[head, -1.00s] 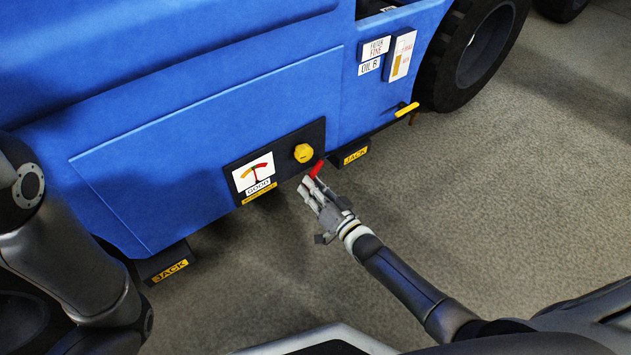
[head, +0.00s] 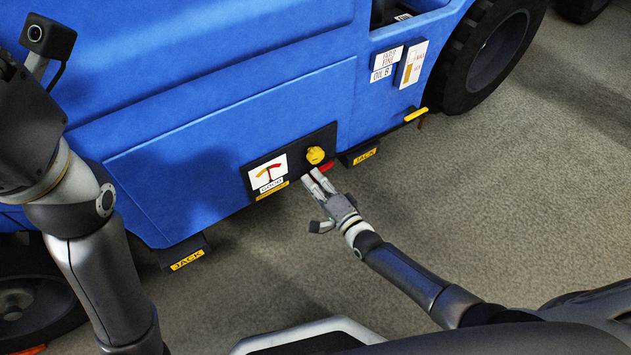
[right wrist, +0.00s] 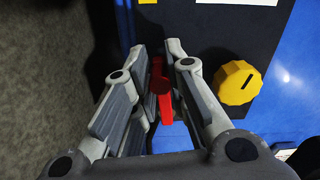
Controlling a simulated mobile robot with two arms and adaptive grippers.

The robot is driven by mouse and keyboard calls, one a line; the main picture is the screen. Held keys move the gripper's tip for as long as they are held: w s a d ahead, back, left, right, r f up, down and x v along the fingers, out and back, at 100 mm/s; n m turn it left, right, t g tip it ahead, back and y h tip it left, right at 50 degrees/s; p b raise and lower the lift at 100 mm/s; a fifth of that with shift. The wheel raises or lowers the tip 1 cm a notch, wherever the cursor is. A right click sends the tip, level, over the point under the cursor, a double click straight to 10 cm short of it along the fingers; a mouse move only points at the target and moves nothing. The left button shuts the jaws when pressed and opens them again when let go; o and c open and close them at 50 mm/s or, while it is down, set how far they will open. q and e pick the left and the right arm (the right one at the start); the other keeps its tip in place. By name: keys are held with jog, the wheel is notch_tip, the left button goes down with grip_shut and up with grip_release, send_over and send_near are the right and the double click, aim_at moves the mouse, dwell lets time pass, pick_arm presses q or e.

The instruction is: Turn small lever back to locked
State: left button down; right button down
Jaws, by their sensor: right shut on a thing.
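The small red lever (head: 326,168) sits at the lower right end of a black panel (head: 331,136) on the blue machine, just below a yellow knob (head: 315,155). In the right wrist view the red lever (right wrist: 163,95) stands between the two fingers, with the yellow knob (right wrist: 239,83) to their right. My right gripper (head: 316,180) is shut on the lever, and its fingers hide part of it in the head view. My left arm shows at the left of the head view, but its gripper is out of sight.
Jack plates (head: 364,156) and (head: 187,260) jut out low on the machine. A yellow handle (head: 416,114) and a black wheel (head: 497,50) are at the right. The grey floor (head: 500,210) is clear.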

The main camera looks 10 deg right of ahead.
jog(key=shift+a+r, duration=0.2)
jog(key=shift+r, duration=0.35)
jog(key=c, duration=1.4)
grip_release()
jog(key=shift+r, duration=0.1)
jog(key=shift+d+m, duration=0.1)
jog(key=shift+m, duration=0.2)
jog(key=shift+f, duration=0.2)
jog(key=shift+d, duration=0.1)
jog(key=shift+s+d, duration=0.1)
jog(key=shift+s, duration=0.25)
jog(key=v, duration=1.1)
jog(key=shift+s+f, duration=0.1)
